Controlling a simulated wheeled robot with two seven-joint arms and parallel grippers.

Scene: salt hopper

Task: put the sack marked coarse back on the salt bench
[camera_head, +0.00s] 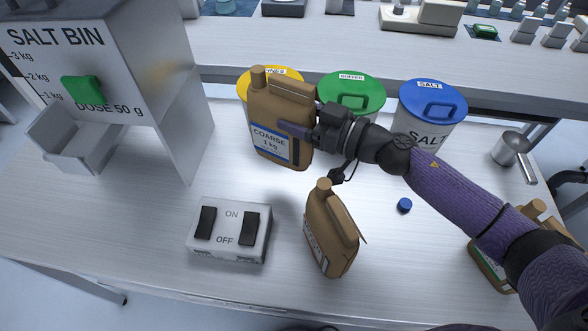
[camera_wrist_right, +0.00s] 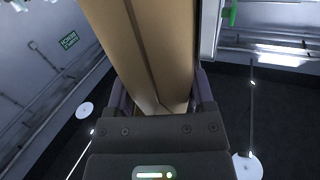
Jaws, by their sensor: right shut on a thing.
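The sack marked coarse (camera_head: 270,108) is a tan, jug-shaped container with a cap and a blue-edged label reading "COARSE 1 kg". In the head view it is nearly upright over the back middle of the salt bench (camera_head: 170,235), in front of the yellow-lidded bin. My right gripper (camera_head: 298,130) is shut on its right side. In the right wrist view the tan body (camera_wrist_right: 145,50) fills the space between the fingers (camera_wrist_right: 160,100). Its base seems to be off the bench, but the exact gap cannot be told. My left gripper is not in view.
A similar tan container (camera_head: 332,230) stands at the front middle; others (camera_head: 490,262) are partly hidden at right. A switch box (camera_head: 230,230), the salt bin (camera_head: 110,70), green (camera_head: 350,88) and blue (camera_head: 432,100) lidded bins, a blue cap (camera_head: 404,205) and a metal pot (camera_head: 508,148) surround bare bench.

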